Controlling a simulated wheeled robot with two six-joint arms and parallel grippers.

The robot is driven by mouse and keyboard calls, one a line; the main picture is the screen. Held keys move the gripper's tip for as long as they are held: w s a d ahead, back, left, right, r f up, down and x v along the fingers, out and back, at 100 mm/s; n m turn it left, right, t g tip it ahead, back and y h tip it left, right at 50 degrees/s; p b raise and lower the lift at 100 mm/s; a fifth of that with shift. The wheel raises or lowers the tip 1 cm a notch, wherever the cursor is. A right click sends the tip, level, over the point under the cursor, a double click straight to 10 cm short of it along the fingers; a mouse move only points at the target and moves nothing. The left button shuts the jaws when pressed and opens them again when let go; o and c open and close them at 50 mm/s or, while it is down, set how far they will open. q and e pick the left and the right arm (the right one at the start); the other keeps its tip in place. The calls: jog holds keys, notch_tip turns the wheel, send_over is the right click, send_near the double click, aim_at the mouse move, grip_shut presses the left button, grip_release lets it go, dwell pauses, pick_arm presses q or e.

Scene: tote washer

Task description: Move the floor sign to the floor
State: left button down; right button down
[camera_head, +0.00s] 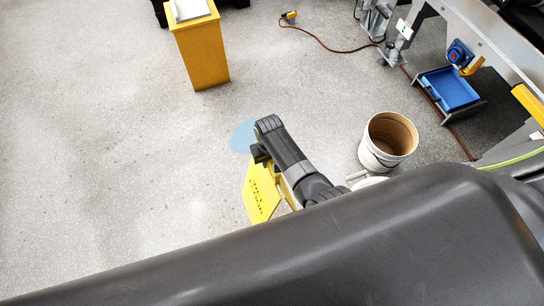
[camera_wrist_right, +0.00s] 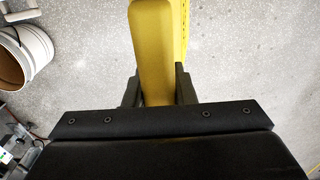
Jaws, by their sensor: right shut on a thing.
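The yellow floor sign (camera_head: 260,194) hangs below my right gripper (camera_head: 262,152) in the head view, with dark print on its face. My right gripper is shut on the sign's upper part. In the right wrist view the sign (camera_wrist_right: 153,50) runs up from between the two dark fingers of the gripper (camera_wrist_right: 158,90). The speckled grey floor (camera_head: 110,190) lies below. I cannot tell whether the sign's lower edge touches the floor. My left gripper is not in view.
A pale blue patch (camera_head: 242,135) lies on the floor beside the sign. A white bucket (camera_head: 372,155) stands to the right. A yellow bin (camera_head: 203,55) stands behind. A blue tray (camera_head: 450,88) and an orange cable (camera_head: 330,48) are at right. The left floor is clear.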

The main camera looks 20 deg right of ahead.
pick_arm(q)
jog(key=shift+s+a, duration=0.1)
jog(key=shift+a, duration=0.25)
pick_arm(e)
jog(key=shift+a+r, duration=0.15)
jog(key=shift+a, duration=0.05)
